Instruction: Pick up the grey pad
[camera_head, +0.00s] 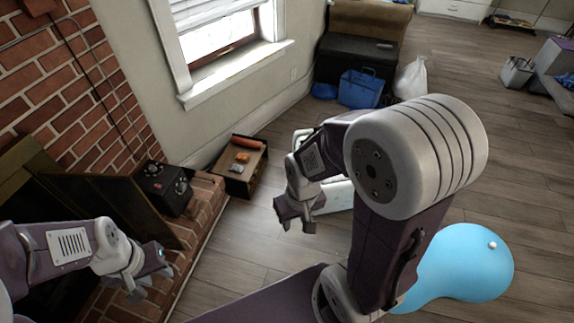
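I cannot make out a grey pad in the head view. My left gripper (153,286) is at the lower left, beside the brick hearth, with its fingers apart and nothing visible between them. My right gripper (298,226) is near the middle, pointing down above the wooden floor, to the right of a small low table (233,184). Its fingers are apart and it looks empty. My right arm hides part of the floor and part of a pale blue-white object (337,196) behind it.
The small table holds a red-orange roll (246,142) and small orange items. A black box with knobs (164,187) sits on the brick hearth (203,205). A blue rounded shape (465,262) lies lower right. A blue bag (361,88) stands at the back. Floor between is clear.

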